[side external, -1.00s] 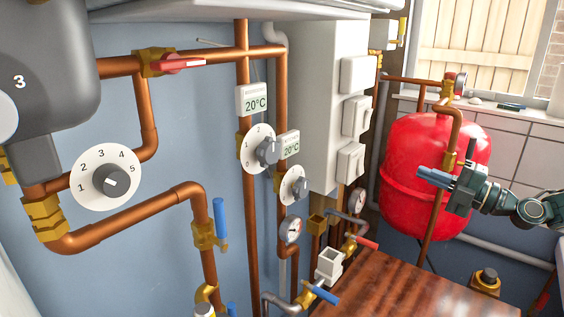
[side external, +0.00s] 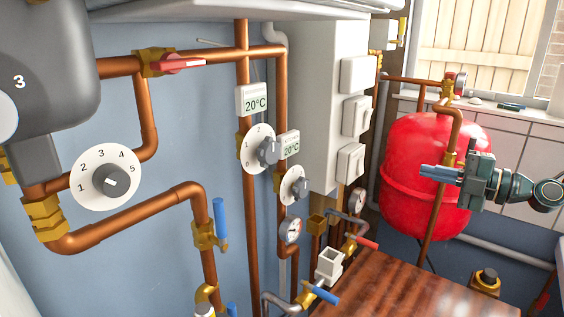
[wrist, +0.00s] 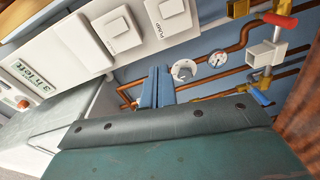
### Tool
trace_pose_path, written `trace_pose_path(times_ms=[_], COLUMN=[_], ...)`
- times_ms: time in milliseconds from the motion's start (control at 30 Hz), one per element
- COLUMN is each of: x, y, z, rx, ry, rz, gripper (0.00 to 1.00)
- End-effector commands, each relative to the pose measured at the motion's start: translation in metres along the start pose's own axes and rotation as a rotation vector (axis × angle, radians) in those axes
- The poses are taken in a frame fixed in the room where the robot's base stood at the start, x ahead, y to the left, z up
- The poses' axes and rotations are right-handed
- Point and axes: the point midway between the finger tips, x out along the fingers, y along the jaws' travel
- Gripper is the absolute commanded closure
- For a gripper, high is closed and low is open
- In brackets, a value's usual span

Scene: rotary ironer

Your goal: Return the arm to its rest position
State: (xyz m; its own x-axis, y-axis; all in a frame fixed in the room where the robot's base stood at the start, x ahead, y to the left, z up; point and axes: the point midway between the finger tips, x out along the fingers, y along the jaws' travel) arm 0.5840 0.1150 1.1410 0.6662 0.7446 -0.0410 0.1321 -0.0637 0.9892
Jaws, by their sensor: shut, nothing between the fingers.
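My gripper (side external: 438,174) is at the right of the side external view, in front of the red tank (side external: 408,150). Its blue fingers are together and point left, with nothing between them. In the wrist view the shut fingers (wrist: 158,88) point up the picture toward the blue wall with pipes and gauges. My gripper is apart from the switch box and the pipes in the side external view.
A brown wooden surface (side external: 390,285) lies below my gripper. A white box with switches (side external: 330,100) stands to its left. A copper pipe (side external: 440,205) runs in front of the tank. A blue-handled valve (side external: 322,294) and red-handled valve (side external: 366,243) stick out nearby.

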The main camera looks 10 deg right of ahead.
Motion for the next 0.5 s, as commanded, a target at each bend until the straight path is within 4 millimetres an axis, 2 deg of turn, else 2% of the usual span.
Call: trace_pose_path(times_ms=[267,500], x=[-0.021,-0.051], y=[0.015,0.020], z=[-0.044,-0.076], rx=[0.184,0.368], ry=[-0.038,-0.148], rz=[-0.195,-0.343], gripper=[1.00,1.00])
